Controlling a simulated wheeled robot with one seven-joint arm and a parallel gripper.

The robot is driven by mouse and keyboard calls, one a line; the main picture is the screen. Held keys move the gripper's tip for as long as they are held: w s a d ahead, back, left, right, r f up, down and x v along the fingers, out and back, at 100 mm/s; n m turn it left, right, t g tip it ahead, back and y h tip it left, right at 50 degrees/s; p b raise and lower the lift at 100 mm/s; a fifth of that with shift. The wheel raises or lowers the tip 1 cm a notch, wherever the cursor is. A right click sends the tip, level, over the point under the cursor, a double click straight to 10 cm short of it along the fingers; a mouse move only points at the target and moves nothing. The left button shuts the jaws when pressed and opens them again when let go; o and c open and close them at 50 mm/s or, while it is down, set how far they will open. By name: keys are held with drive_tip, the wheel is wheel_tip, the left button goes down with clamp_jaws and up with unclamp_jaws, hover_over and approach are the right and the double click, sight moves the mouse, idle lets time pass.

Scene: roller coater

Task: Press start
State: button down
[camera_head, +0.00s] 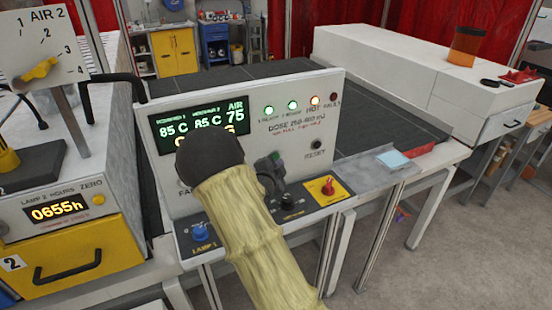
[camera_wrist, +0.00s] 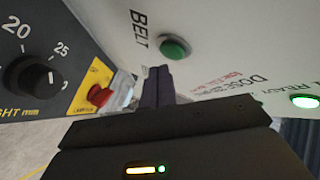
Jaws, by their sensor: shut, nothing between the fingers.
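The white control panel (camera_head: 245,95) faces me in the head view. A green button (camera_wrist: 174,47) sits on its face beside the word BELT in the wrist view. No label reading "start" is legible. A small bit of green (camera_head: 277,156) beside my gripper looks like the same button. My gripper (camera_head: 270,170) is in front of the panel's lower part, partly behind my sleeved arm. In the wrist view its dark fingers (camera_wrist: 158,80) are together and empty. Their tips are just beside the green button, to its lower left; I cannot tell whether they touch the panel.
A black height knob (camera_wrist: 35,78) and a red knob on a yellow plate (camera_wrist: 98,95) are near my fingers. The red one also shows in the head view (camera_head: 328,187). A display (camera_head: 200,125), lit lamps (camera_head: 292,105) and a RESET button (camera_head: 316,144) are on the panel.

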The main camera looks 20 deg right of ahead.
drive_tip(key=shift+w, duration=0.1)
drive_tip(key=shift+w, duration=0.35)
